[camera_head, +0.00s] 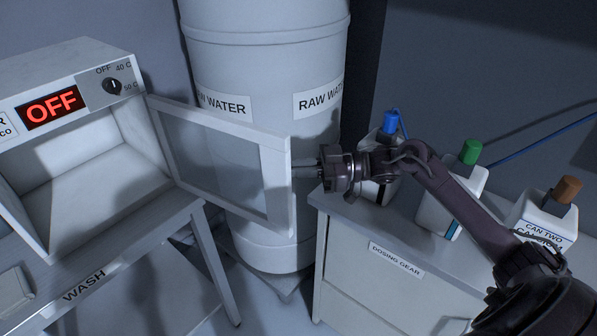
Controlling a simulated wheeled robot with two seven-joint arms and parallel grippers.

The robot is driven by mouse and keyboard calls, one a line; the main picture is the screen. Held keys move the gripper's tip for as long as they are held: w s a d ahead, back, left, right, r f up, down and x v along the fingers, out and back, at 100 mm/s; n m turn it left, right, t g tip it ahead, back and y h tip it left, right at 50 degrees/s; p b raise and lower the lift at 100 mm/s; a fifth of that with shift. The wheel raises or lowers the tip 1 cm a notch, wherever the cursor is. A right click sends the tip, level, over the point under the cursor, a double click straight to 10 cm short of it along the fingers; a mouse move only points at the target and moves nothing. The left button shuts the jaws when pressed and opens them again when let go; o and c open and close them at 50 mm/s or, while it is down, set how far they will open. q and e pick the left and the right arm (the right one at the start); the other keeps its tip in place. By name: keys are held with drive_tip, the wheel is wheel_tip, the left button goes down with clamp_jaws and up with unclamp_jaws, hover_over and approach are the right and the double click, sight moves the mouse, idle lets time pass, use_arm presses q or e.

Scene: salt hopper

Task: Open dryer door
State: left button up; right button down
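The dryer (75,110) stands at the left, a white box with a red OFF display and a dial. Its framed, see-through door (220,160) stands swung open to the right, so the empty chamber shows. My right gripper (305,169) is at the door's free outer edge, its fingers pointing left and close against the frame. I cannot tell whether the fingers are closed on a handle there. My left gripper is not in view.
A large RAW WATER tank (265,60) stands behind the door. A DOSING GEAR cabinet (360,285) at the right carries white cans with blue (390,122), green (469,152) and brown (568,189) caps, under and beside my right arm. The dryer stands on a WASH table (130,270).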

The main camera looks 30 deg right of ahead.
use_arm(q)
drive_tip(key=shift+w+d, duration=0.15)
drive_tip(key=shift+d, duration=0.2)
use_arm(e)
drive_tip(key=shift+w+d+r, duration=0.25)
drive_tip(key=shift+w, duration=0.1)
